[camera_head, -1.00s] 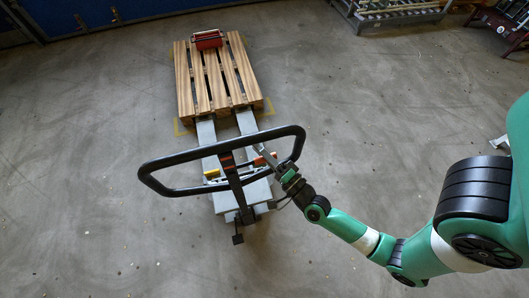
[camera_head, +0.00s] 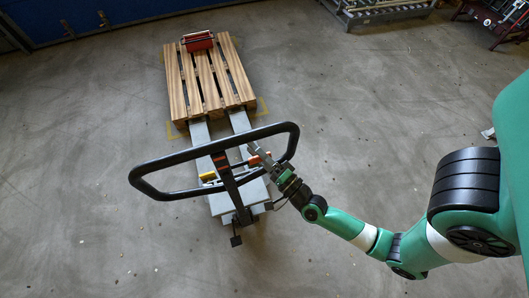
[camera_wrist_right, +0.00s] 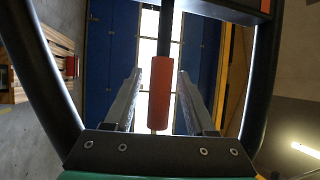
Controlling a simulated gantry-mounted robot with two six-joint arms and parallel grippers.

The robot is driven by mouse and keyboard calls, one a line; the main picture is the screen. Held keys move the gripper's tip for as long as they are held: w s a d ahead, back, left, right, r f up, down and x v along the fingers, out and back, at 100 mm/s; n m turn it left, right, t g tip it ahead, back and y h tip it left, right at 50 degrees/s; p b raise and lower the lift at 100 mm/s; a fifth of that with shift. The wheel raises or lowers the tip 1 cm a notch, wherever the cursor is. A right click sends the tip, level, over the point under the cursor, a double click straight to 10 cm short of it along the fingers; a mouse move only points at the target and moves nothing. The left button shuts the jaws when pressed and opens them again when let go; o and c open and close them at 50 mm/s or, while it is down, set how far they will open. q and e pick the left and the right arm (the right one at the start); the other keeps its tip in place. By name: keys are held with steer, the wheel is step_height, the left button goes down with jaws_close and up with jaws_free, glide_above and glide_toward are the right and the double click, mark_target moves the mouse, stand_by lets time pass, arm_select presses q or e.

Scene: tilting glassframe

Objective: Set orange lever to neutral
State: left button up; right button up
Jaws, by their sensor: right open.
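The orange lever (camera_head: 254,160) sits on the right side of the pallet jack's handle, inside the black loop (camera_head: 165,160). In the right wrist view the orange lever grip (camera_wrist_right: 160,93) hangs down between the two fingers of my right gripper (camera_wrist_right: 158,95). The fingers are apart, with a gap on each side of the grip. In the head view my right gripper (camera_head: 264,160) reaches the lever from the lower right. A yellow lever (camera_head: 208,176) is on the left side of the handle. My left gripper is not in view.
The pallet jack's forks (camera_head: 200,132) run under a wooden pallet (camera_head: 208,85). A red case (camera_head: 198,41) lies on the pallet's far end. A metal rack (camera_head: 375,12) stands at the back right.

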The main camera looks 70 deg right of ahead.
steer(key=v, duration=1.1)
steer(key=shift+p, duration=0.3)
steer(key=shift+s, duration=0.1)
steer(key=shift+a, duration=0.1)
